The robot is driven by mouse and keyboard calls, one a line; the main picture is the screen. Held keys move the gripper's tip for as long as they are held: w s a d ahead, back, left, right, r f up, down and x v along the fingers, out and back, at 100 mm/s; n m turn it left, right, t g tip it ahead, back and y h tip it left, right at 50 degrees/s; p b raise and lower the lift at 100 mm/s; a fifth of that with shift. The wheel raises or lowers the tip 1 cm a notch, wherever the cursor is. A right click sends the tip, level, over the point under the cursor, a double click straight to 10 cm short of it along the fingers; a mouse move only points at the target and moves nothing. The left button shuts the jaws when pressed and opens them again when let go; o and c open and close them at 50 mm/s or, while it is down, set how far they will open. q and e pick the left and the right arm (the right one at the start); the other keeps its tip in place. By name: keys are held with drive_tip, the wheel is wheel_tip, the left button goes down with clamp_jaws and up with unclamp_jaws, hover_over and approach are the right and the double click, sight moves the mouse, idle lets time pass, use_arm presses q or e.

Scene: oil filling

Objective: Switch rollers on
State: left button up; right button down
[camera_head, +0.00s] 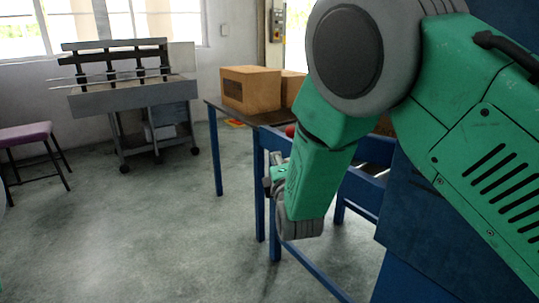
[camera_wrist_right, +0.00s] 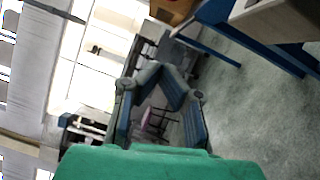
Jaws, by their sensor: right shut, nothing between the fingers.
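The blue roller frame (camera_head: 363,186) stands at the right in the head view, largely behind my green right arm. A grey control box with small buttons (camera_head: 277,25) hangs on the far wall. Whether it belongs to the rollers I cannot tell. A small red round part (camera_head: 290,131) shows beside the arm near the table. My right gripper (camera_wrist_right: 163,76) shows in the wrist view, its fingers shut and empty, apart from any object. In the head view it is mostly hidden by the arm. My left gripper is not in view.
A blue-legged table (camera_head: 217,150) bears cardboard boxes (camera_head: 250,90). A grey wheeled machine (camera_head: 130,95) and a purple stool (camera_head: 27,135) stand at the left. The grey floor (camera_head: 150,230) between is clear.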

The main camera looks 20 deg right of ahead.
drive_tip(key=w+d+r+b, duration=0.1)
drive_tip(key=w+d+b, duration=0.3)
drive_tip(key=w, duration=0.5)
drive_tip(key=shift+w+d+r+b, duration=0.2)
drive_tip(key=shift+w+d+b, duration=0.1)
drive_tip(key=shift+w+d, duration=0.1)
